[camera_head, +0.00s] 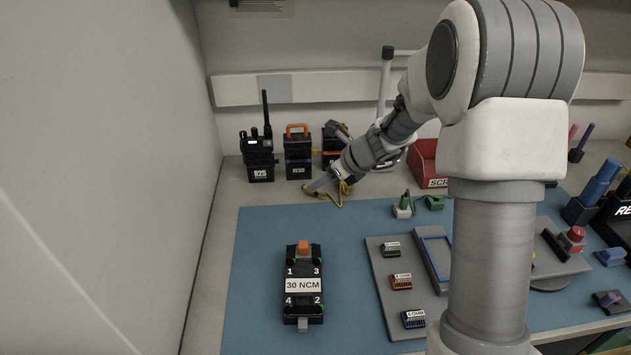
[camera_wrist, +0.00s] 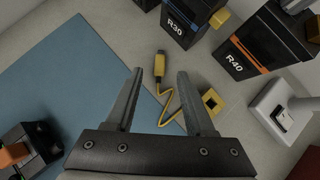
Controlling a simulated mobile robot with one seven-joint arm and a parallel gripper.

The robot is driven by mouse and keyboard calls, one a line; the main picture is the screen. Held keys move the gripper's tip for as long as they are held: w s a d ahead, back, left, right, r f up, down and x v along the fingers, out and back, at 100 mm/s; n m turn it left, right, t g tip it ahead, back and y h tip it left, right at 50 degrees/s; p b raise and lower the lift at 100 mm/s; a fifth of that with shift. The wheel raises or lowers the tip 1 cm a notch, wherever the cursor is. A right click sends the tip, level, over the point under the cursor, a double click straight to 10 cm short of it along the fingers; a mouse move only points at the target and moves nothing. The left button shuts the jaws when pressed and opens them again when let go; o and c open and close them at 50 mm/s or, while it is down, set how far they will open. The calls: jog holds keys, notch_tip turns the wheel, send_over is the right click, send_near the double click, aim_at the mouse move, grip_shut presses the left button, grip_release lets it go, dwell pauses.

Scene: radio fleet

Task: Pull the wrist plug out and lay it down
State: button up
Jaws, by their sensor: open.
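A yellow plug (camera_wrist: 158,65) with a dark tip lies on the pale counter beyond my fingertips in the wrist view; I take it for the wrist plug. A zigzag yellow cord (camera_wrist: 170,103) runs from it between my fingers. A yellow block (camera_wrist: 211,100) with a dark square opening sits to the right, with the plug apart from it. My gripper (camera_wrist: 161,74) is open, with nothing held between its fingers. In the head view, my gripper (camera_head: 316,187) is low over the counter behind the blue mat, and partly hides the yellow parts.
Radios R25 (camera_head: 258,160), R30 (camera_head: 298,156) and R40 (camera_wrist: 263,44) stand behind the gripper. The blue mat (camera_head: 255,240) bears a black 30 NCM fixture (camera_head: 303,309) and a grey connector board (camera_head: 377,262). A red bin (camera_head: 424,162) stands at the back. The mat's left part is clear.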

jog(key=p+v, duration=0.3)
jog(key=v, duration=1)
jog(key=shift+s+d, duration=0.2)
jog(key=shift+r, duration=0.15)
jog(key=s+a+r+n+g+h+p, duration=0.1)
jog(key=s+a+r+n+p, duration=0.15)
jog(key=s+r+n, duration=0.4)
jog(key=s+a+r+n+h+p, duration=0.1)
jog(key=s+r+n+p, duration=0.2)
jog(key=s+r+n, duration=0.3)
jog(key=s+d+r+n+h+p, duration=0.1)
jog(key=s+d+r+n+p, duration=0.1)
jog(key=s+n, duration=0.5)
jog(key=s+d+r+n+h+p, duration=0.2)
jog(key=s+r+n, duration=0.1)
jog(key=s+n, duration=0.4)
jog(key=shift+r+n+t+h, duration=0.25)
jog(key=shift+n+t+h, duration=0.05)
jog(key=shift+n+t, duration=0.1)
